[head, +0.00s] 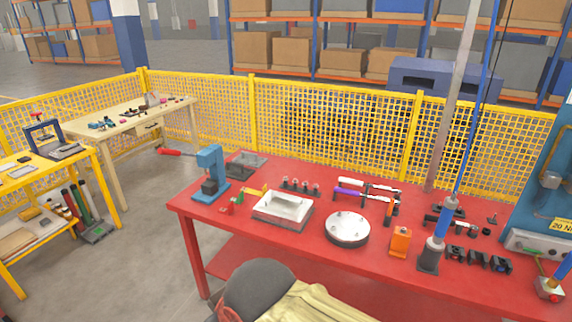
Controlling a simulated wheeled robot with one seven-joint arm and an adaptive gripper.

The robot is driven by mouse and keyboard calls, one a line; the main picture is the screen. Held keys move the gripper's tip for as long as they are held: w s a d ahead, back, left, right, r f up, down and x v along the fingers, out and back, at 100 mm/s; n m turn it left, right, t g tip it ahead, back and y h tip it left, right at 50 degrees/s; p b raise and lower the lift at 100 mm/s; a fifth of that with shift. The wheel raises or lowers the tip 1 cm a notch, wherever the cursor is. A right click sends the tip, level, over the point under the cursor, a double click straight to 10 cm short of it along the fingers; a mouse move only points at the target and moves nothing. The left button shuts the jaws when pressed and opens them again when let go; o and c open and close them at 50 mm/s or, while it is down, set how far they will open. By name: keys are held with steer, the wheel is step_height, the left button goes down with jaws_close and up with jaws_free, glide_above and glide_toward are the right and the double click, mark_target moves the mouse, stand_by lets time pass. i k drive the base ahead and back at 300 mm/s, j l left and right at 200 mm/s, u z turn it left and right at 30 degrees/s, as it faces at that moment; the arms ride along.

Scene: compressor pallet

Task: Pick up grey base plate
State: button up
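A flat dark grey plate (246,164) lies at the back left corner of the red table (226,238), just behind the blue press. It looks most like the grey base plate. A lighter silver-grey rectangular part (283,209) with a recessed middle lies nearer the front edge. A round silver-grey plate (347,228) with small raised features lies to its right. I cannot be sure from this view which of these carries the base plate name. My gripper is not in view.
The blue press (211,173) stands at the table's left end. Small black parts, purple-handled tools and an orange block (400,242) crowd the middle and right. A blue hanging tool (445,217) rises at right. Yellow mesh fencing (330,119) runs behind. A dark rounded shape (262,288) blocks the front.

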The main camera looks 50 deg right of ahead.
mark_target(245, 158)
steer(key=z, duration=1.15)
